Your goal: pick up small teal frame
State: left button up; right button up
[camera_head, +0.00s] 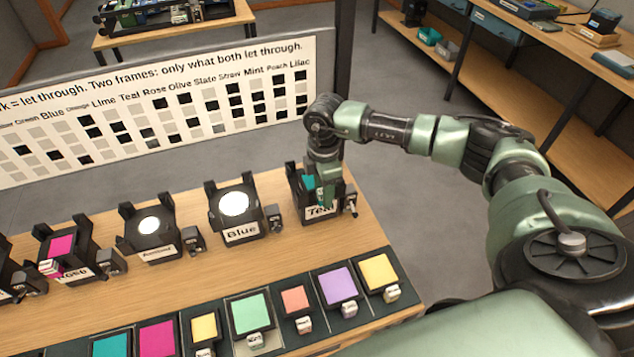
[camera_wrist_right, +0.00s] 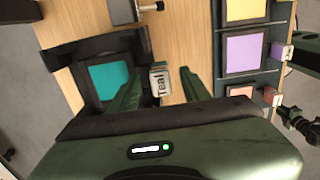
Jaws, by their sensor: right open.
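The small teal frame (camera_wrist_right: 108,78) sits in a black holder at the far right of the lamp row. Its white tab marked "Teal" (camera_wrist_right: 159,81) sticks out between the fingers in the right wrist view. In the head view the holder labelled "Teal" (camera_head: 320,210) is partly covered by my right gripper (camera_head: 327,190). My right gripper (camera_wrist_right: 160,84) is open, one finger on each side of the tab, with a gap visible on at least the right side. My left gripper is not in view.
Holders labelled "Blue" (camera_head: 240,233) and others stand in a row to the left. A dark tray (camera_head: 368,318) of several coloured frames runs along the table's front edge. A chart board (camera_head: 150,110) stands behind. Bare wood lies between row and tray.

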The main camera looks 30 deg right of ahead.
jog(key=shift+f, duration=0.15)
grip_shut()
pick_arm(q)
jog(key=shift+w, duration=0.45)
